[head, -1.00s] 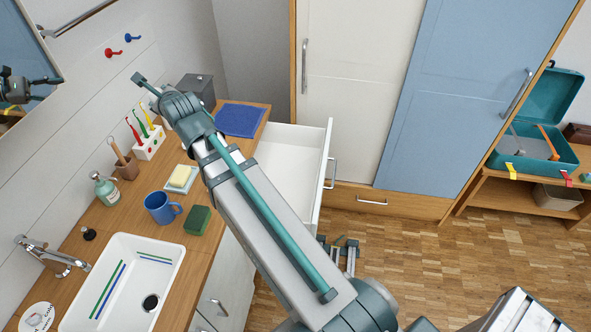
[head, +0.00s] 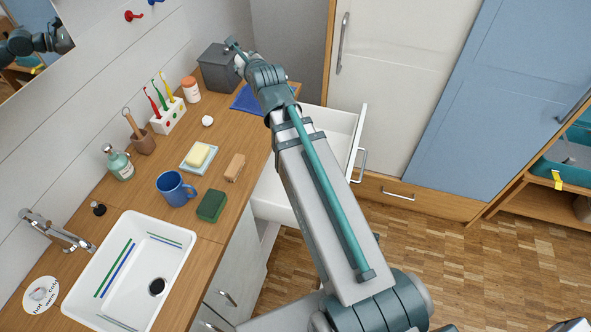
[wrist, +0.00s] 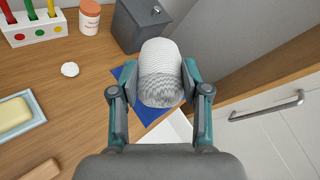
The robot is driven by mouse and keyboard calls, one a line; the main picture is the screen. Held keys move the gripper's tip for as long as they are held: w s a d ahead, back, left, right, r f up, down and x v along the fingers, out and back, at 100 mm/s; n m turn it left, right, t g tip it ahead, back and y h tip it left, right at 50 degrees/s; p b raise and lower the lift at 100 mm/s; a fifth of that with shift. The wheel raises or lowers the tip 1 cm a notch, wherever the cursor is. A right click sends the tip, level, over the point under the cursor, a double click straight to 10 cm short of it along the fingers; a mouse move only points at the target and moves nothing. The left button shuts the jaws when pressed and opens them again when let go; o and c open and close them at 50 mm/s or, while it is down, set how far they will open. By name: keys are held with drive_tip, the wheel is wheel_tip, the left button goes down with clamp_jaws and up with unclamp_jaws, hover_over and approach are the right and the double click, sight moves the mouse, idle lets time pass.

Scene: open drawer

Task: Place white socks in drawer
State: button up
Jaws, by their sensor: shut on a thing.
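The white socks (wrist: 160,72) are a ribbed, rolled bundle between my gripper's two fingers in the wrist view. My gripper (wrist: 159,92) is shut on them and holds them up above the back end of the counter, near the blue cloth. In the head view my gripper (head: 238,54) is beside the grey box, and my wrist hides most of the socks. The open white drawer (head: 361,135) is pulled out to the right of the counter; its inside looks empty where visible, and my arm covers part of it. A white part of it shows below the socks in the wrist view (wrist: 172,130).
The blue cloth (head: 247,99) and grey box (head: 218,68) are at the counter's back. A white-and-orange jar (head: 191,91), small white lump (head: 207,121), soap dish (head: 198,159), brown block (head: 235,167), green sponge (head: 211,206) and blue mug (head: 174,189) stand nearer. Tall cabinet doors (head: 405,80) rise behind the drawer.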

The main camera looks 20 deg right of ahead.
drive_tip(key=s+d+f, duration=0.1)
drive_tip(key=d+f, duration=0.5)
drive_tip(key=f, duration=0.4)
drive_tip(key=s+d+f+m+h, duration=0.1)
drive_tip(key=s+d+f, duration=0.1)
drive_tip(key=d+f, duration=0.4)
drive_tip(key=s+d+f, duration=0.1)
drive_tip(key=d+f, duration=0.6)
drive_tip(key=f, duration=0.9)
drive_tip(key=shift+s+h, duration=0.2)
drive_tip(key=shift+h, duration=0.1)
